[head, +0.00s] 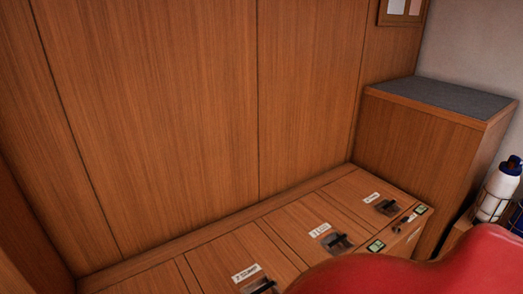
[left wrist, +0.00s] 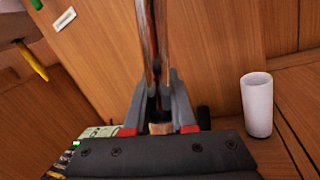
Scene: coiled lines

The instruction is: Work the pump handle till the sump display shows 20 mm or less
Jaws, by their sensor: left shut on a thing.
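In the left wrist view my left gripper (left wrist: 157,88) is shut on a long shiny rod, which I take to be the pump handle (left wrist: 154,35). The rod runs up out of the top of that view; its other end is hidden by the gripper. In the head view a bench holds labelled hatches with dark fittings; one label seems to read SUMP (head: 246,273). Small greenish displays (head: 375,246) sit beside the hatches, too small to read. Neither gripper shows in the head view.
A white cylinder (left wrist: 257,104) stands right of the gripper. A yellow-tipped thing (left wrist: 33,62) is at upper left. A wooden cabinet (head: 420,130) with a grey top and a white bottle (head: 495,190) stand at right. A red curved shape (head: 430,268) hides the bench's front.

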